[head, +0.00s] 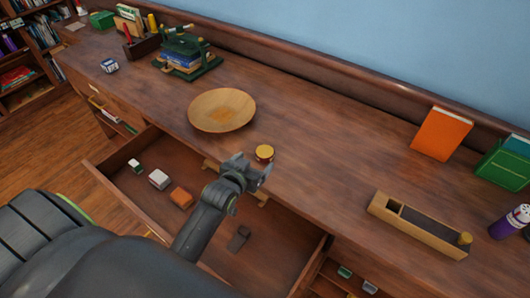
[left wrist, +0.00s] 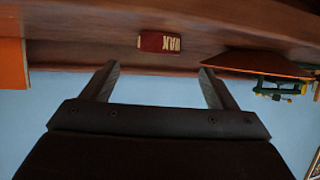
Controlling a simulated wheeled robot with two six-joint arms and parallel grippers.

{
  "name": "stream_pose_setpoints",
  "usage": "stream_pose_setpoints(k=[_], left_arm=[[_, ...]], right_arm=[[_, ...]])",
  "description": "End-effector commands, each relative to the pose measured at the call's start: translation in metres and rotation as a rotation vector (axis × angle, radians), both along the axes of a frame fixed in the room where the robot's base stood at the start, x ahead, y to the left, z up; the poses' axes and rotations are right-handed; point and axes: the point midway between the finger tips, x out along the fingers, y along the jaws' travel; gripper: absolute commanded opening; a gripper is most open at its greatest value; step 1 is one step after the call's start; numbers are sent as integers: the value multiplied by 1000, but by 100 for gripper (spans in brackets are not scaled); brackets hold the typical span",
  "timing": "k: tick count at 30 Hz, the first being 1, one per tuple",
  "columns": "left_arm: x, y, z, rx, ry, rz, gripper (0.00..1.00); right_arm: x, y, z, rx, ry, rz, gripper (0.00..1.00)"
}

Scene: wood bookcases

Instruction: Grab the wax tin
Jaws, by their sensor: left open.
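The wax tin (head: 264,153) is a small round tin with a yellow lid and a red side, standing on the wooden desk top (head: 310,170) near its front edge. In the left wrist view, which looks upside down, the tin (left wrist: 160,41) shows its red side with pale "WAX" lettering. My left gripper (head: 257,171) is open and empty, just in front of the tin at the desk's front edge. In the left wrist view the tin lies beyond the gap between the fingertips (left wrist: 159,70), apart from them. My right gripper is not in view.
A wooden bowl (head: 222,110) stands left of the tin. An open drawer (head: 118,185) with small boxes is below my left arm. The desk between tin and tray is clear.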

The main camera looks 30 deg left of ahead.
Motion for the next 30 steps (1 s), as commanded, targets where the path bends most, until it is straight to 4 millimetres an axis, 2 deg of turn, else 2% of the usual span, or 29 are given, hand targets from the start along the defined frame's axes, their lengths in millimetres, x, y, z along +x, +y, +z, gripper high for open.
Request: stream_pose_setpoints(k=[3,8,14,24,30], left_arm=[[18,1,-6,2,0,-1,81],[32,2,-13,1,1,0,81],[40,2,-15,1,0,0,81],[75,2,-28,2,1,-1,81],[84,3,-33,1,1,0,81]], right_arm=[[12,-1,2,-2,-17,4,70],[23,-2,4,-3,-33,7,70],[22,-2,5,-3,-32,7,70],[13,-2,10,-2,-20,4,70],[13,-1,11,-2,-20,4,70]])
